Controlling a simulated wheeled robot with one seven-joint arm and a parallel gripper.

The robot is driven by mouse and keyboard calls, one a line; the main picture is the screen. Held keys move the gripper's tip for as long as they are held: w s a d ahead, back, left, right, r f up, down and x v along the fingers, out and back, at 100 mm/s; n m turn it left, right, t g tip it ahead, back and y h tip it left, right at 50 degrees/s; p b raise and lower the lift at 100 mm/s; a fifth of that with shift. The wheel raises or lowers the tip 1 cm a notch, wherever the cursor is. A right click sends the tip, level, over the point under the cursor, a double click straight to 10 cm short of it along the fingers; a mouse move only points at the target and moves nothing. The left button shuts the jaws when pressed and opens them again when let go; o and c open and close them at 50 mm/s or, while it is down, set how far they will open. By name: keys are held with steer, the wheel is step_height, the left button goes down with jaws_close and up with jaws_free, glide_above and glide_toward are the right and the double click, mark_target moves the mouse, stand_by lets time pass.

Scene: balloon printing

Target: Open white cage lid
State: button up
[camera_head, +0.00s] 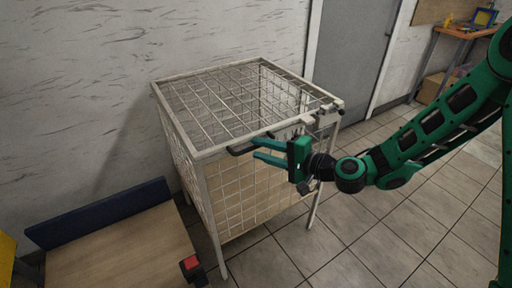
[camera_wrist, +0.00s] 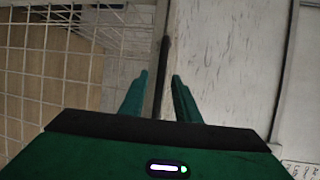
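The white wire cage (camera_head: 203,190) stands on legs near the wall. Its wire-grid lid (camera_head: 215,104) lies flat across the top, closed. A dark handle (camera_head: 240,151) sits on the lid's front edge. My gripper (camera_head: 254,149) is at this front edge, its two green fingers pointing left toward the handle. In the wrist view my fingers (camera_wrist: 160,82) are apart, and the dark handle bar (camera_wrist: 163,60) runs lengthwise in the gap between them. The fingers do not appear to touch the bar. Whether its near end lies fully between the fingertips is hard to tell.
A low wooden platform (camera_head: 120,245) with a dark blue back edge stands at lower left, with a red button box (camera_head: 190,264) at its corner. A grey door (camera_head: 350,50) is behind the cage. An orange-topped table (camera_head: 458,33) is at upper right. The tiled floor right of the cage is clear.

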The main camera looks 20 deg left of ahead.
steer(key=shift+x, duration=1.45)
steer(key=shift+d+f, duration=0.1)
jaws_close()
